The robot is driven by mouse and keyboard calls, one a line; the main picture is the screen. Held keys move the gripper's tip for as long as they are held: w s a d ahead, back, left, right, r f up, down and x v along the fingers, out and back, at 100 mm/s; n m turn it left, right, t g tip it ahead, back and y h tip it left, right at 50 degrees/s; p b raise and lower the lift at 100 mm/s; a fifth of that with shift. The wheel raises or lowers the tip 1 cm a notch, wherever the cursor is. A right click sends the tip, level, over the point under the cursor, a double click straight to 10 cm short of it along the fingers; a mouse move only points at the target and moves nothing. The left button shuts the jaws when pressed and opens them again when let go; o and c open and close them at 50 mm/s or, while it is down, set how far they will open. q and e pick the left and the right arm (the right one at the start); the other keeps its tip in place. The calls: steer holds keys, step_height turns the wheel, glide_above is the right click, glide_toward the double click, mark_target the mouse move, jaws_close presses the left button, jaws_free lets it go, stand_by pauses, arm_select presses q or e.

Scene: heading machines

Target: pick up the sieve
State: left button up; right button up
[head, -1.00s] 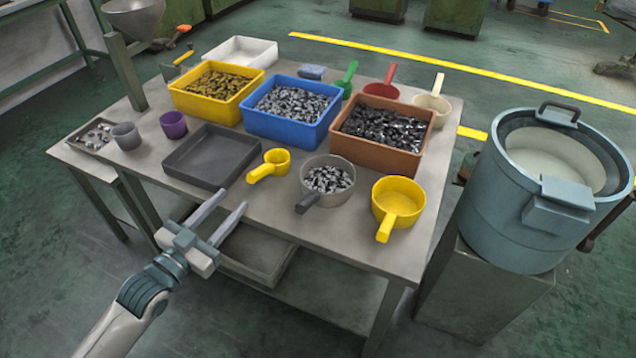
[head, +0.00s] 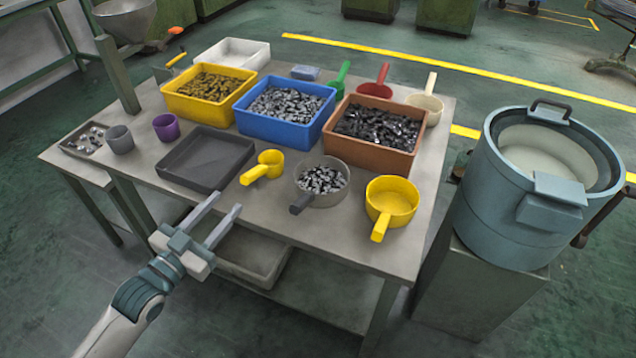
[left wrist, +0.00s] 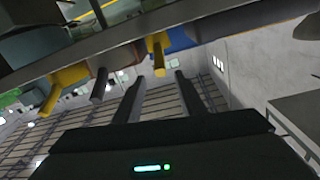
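A round grey pan (head: 330,195) with a dark handle holds small metal pieces near the table's front edge. A yellow round pan (head: 392,198) with a yellow handle stands to its right and looks empty. I cannot tell for sure which is the sieve; the bottoms show no clear mesh. My left gripper (head: 222,204) is open and empty at the table's front edge, left of both pans and apart from them. In the left wrist view, its two fingers (left wrist: 158,80) are spread, with a dark handle (left wrist: 99,86) and a yellow handle (left wrist: 158,60) beyond them. My right gripper is not in view.
A small yellow scoop (head: 264,166) and a dark tray (head: 206,160) lie left of the pans. Yellow, blue (head: 285,128) and brown (head: 370,152) bins of parts stand behind. A large blue-grey drum (head: 535,215) stands right of the table.

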arm_select(q)
steer(key=shift+o, duration=0.7)
steer(key=shift+d, duration=0.1)
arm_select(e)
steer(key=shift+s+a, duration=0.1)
arm_select(q)
steer(key=s+d+f+m+g+y+p, duration=0.4)
steer(key=s+d+m+g+p, duration=0.15)
steer(key=s, duration=0.55)
steer(key=d+r+m+p, duration=0.3)
steer(key=r+m+p, duration=0.1)
steer(key=r+m, duration=0.2)
steer(key=d+r+m+t+h+p, duration=0.1)
steer(key=d+r+m+p, duration=0.1)
steer(key=r+m+p, duration=0.2)
steer(key=shift+s+d+r+m+h, duration=0.35)
steer(key=shift+r+m, duration=0.5)
steer(key=shift+m, duration=0.3)
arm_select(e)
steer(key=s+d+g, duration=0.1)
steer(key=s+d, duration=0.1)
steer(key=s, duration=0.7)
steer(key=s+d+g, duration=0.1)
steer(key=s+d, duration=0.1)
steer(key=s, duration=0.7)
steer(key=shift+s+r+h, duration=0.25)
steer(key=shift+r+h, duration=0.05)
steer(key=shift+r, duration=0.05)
arm_select(q)
steer(key=shift+d, duration=0.1)
